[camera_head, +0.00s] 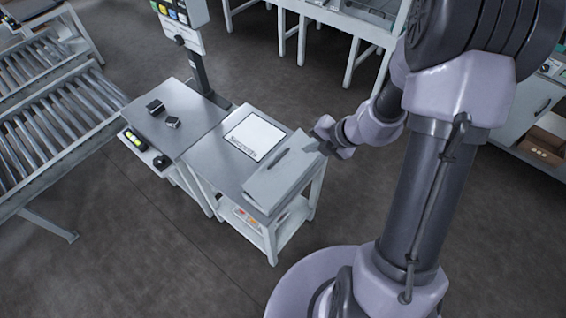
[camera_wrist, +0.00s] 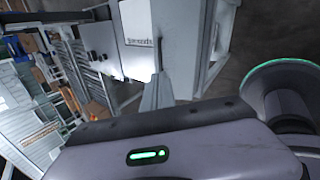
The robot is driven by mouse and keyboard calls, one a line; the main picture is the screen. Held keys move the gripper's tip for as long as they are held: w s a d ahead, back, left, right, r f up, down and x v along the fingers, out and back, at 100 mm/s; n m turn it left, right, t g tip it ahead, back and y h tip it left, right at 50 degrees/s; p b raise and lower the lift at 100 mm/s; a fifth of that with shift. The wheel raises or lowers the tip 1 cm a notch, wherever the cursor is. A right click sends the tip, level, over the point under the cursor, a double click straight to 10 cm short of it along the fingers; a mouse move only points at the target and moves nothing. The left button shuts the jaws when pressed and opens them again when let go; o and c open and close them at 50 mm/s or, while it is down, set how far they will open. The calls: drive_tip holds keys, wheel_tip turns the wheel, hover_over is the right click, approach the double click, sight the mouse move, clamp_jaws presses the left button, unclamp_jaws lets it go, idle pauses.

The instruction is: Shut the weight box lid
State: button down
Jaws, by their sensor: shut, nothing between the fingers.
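The grey weight box (camera_head: 272,190) sits at the front right end of the metal table. A broad grey panel that looks like its lid (camera_head: 295,165) slopes over it, with a dark strip along it. I cannot tell how far open the lid stands. My gripper (camera_head: 325,140) is at the panel's back right edge, very close to it; contact is not clear. In the wrist view my gripper's shut fingers (camera_wrist: 157,92) point at a pale grey panel (camera_wrist: 195,45), with nothing between them. The box's inside is hidden.
A white plate with printing (camera_head: 255,136) lies on the table behind the box. Two small dark blocks (camera_head: 163,112) sit on the adjoining bench at left. Roller conveyors (camera_head: 55,120) stand farther left. A lower shelf (camera_head: 285,228) is under the table. The floor in front is clear.

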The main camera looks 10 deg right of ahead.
drive_tip(key=s+m, duration=0.2)
drive_tip(key=b, duration=0.8)
approach(273, 156)
wheel_tip(273, 156, down, 3)
drive_tip(key=shift+a+f+t, duration=0.1)
drive_tip(key=shift+a+t, duration=0.05)
drive_tip(key=shift+t, duration=0.25)
drive_tip(key=shift+w, duration=0.15)
drive_tip(key=shift+a+p, duration=0.1)
drive_tip(key=shift+p, duration=0.5)
drive_tip(key=shift+w+a+r+g+p, duration=0.15)
drive_tip(key=shift+r+g+p, duration=0.15)
drive_tip(key=shift+p, duration=0.45)
drive_tip(key=p, duration=0.2)
drive_tip(key=shift+w+a+f+g+h+p, duration=0.25)
drive_tip(key=shift+w+f+g+h+p, duration=0.05)
drive_tip(key=shift+w+g+h+p, duration=0.1)
drive_tip(key=shift+w+r+p+x, duration=0.15)
drive_tip(key=shift+p+x, duration=0.1)
drive_tip(key=shift+x, duration=0.8)
drive_tip(key=shift+w+r+p+x, duration=0.1)
drive_tip(key=shift+w+p+x, duration=0.1)
drive_tip(key=shift+x, duration=0.8)
drive_tip(key=shift+a+f, duration=0.15)
drive_tip(key=shift+a, duration=0.1)
